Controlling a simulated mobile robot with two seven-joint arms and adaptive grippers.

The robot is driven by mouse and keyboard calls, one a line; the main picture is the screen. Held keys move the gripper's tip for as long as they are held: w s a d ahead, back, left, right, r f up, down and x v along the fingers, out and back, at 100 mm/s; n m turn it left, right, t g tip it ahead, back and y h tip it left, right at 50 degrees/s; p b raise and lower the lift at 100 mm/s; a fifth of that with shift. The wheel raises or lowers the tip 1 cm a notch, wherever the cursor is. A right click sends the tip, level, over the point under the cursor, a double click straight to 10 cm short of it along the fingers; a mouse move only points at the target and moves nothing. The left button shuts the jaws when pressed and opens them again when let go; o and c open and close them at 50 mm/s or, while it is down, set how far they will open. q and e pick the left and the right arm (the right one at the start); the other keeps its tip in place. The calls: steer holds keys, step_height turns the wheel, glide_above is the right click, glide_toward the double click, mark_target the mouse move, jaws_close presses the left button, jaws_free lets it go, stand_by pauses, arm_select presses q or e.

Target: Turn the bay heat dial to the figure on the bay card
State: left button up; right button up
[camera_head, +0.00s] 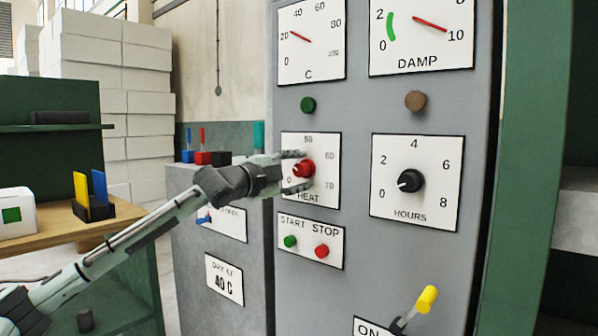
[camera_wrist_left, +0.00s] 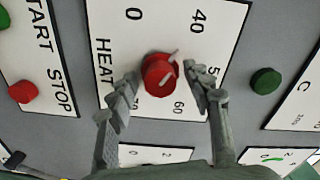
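The red heat dial (camera_head: 303,169) sits on a white plate marked HEAT on the grey press front, with 50, 60 and 70 readable. It also shows in the left wrist view (camera_wrist_left: 158,75), where a pale mark on it points roughly towards the 40 side; the exact reading is unclear. My left gripper (camera_head: 295,172) is at the dial. In the wrist view its fingers (camera_wrist_left: 160,82) stand open on both sides of the dial, with visible gaps. My right gripper is not in view.
Green and red START and STOP buttons (camera_head: 310,243) sit below the heat plate. The black HOURS dial (camera_head: 410,181) is to its right. A yellow-tipped lever (camera_head: 426,300) sticks out lower right. A wooden bench (camera_head: 50,230) stands at the left.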

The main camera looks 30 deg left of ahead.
arm_select(q)
steer(key=shift+s+a+f, duration=0.1)
steer(key=shift+s+a, duration=0.05)
steer(key=shift+s, duration=0.85)
steer(key=shift+s+a+f, duration=0.1)
steer(key=shift+s+a, duration=0.05)
steer(key=shift+s, duration=0.8)
steer(key=shift+s+d+r, duration=0.1)
steer(key=shift+s+d, duration=0.05)
steer(key=shift+s, duration=0.7)
glide_toward(297, 172)
steer(key=shift+s+d+r, duration=0.1)
steer(key=shift+s, duration=0.35)
steer(key=shift+s+d+r, duration=0.1)
steer(key=shift+s+r, duration=0.05)
steer(key=shift+s, duration=0.3)
steer(key=shift+f, duration=0.1)
